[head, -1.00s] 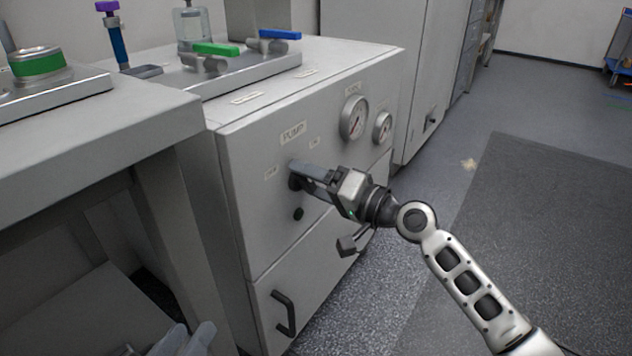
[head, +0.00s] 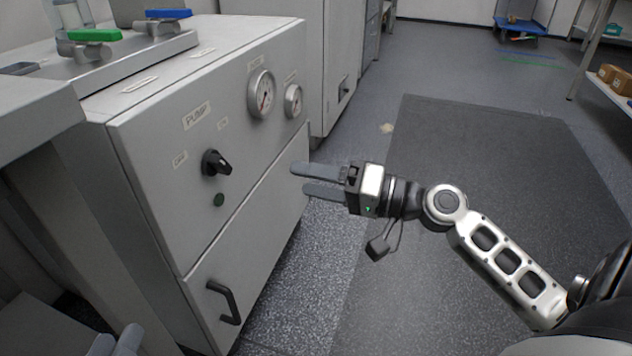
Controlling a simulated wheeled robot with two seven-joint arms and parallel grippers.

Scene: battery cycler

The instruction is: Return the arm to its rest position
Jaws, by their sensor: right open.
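My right gripper (head: 299,178) is open and empty. Its two grey fingers point left, in the air to the right of the pump cabinet's front. The black rotary knob (head: 216,163) on the cabinet (head: 150,205) is in full view, clear of the fingers. The knob sits below the PUMP label, near two smaller labels. My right arm reaches in from the lower right. Two grey fingertips of my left gripper (head: 118,341) show at the bottom left edge; the rest is out of frame, and I cannot tell how far apart they are.
Two gauges (head: 261,93) and a dark green button (head: 219,200) are on the cabinet front. A black drawer handle (head: 224,302) sticks out below. Green-handled (head: 95,35) and blue-handled (head: 168,14) valves stand on top. Open floor with a dark mat (head: 480,170) lies to the right.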

